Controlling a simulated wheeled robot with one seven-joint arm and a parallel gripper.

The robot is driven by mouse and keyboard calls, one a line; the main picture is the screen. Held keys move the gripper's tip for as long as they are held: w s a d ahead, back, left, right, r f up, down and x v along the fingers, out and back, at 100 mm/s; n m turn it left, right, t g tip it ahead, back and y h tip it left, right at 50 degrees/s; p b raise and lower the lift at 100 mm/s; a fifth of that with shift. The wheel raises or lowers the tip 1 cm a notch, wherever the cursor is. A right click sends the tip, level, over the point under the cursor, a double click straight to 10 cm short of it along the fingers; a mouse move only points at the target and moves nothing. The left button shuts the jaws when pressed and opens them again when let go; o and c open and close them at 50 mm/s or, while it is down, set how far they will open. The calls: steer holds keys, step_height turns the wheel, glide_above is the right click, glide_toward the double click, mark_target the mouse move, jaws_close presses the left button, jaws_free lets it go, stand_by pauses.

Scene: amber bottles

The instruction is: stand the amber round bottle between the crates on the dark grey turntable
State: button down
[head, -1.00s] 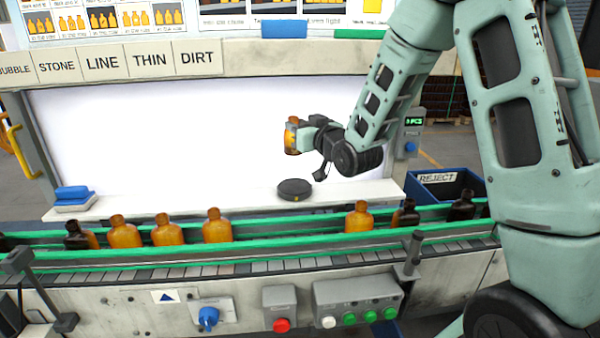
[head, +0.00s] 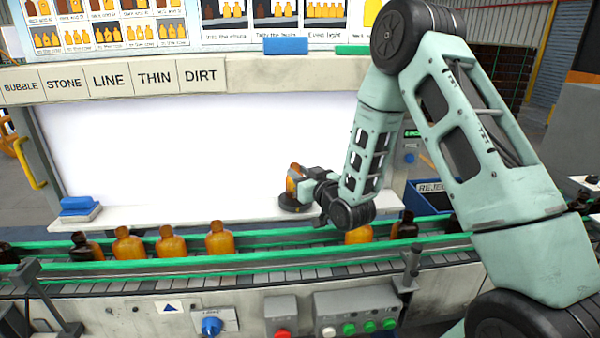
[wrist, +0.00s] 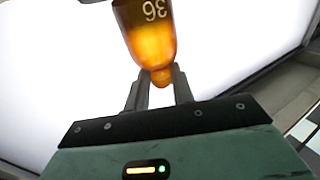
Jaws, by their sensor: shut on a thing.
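The amber round bottle (head: 293,183) is held close over the dark grey turntable (head: 292,206) on the white ledge. It looks near upright with a slight lean; I cannot tell whether its base touches the disc. My gripper (head: 301,187) reaches in from the right and is shut on the bottle. In the wrist view the glowing amber bottle (wrist: 152,38), marked with upside-down digits "36", extends away from the fingertips (wrist: 158,82). My gripper and wrist hide part of the turntable's right side. No crates show beside the bottle.
Amber bottles (head: 219,239) and darker ones (head: 86,247) stand on the conveyor between green rails (head: 150,264) in front of the ledge. A blue block (head: 79,204) sits at the ledge's left end. A blue reject bin (head: 428,199) is at right. The ledge's middle is clear.

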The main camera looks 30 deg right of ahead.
steer(key=shift+f, duration=0.2)
steer(key=c, duration=1.2)
jaws_free()
steer(key=shift+r, duration=0.1)
